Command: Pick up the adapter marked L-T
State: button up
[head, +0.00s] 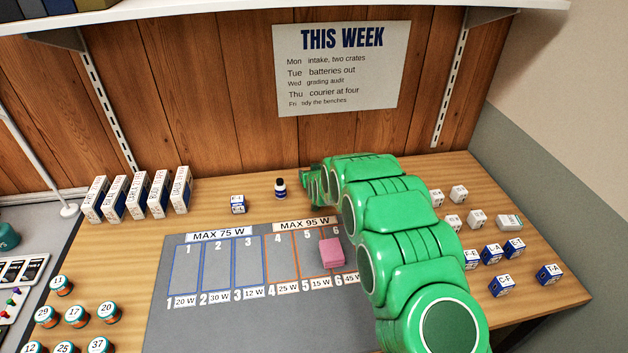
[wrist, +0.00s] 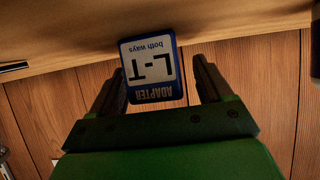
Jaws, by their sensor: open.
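The adapter marked L-T (wrist: 152,70) fills the upper middle of the wrist view. It is a white-faced block with a blue border, and its label reads upside down. My gripper (wrist: 158,66) is open, with its dark fingers on either side of the adapter. The adapter is close to the left finger, with a visible gap to the right finger. I cannot tell whether the left finger touches it. In the head view my gripper (head: 306,180) is small, beyond my green arm, and I cannot make out the L-T adapter there.
A pink block (head: 331,252) lies on the grey mat (head: 200,318). Several adapters (head: 491,254) and white boxes (head: 476,219) stand at right. The wooden wall (head: 220,110) is close behind.

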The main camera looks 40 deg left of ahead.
jog(key=shift+c, duration=0.3)
jog(key=c, duration=1)
jog(key=shift+r, duration=0.1)
jog(key=shift+r, duration=0.25)
notch_tip(320, 180, up, 3)
jog(key=shift+s+d+r, duration=0.1)
jog(key=shift+s+d, duration=0.05)
jog(key=v, duration=0.8)
jog(key=r+v, duration=0.1)
jog(key=v, duration=0.7)
jog(key=shift+r, duration=0.1)
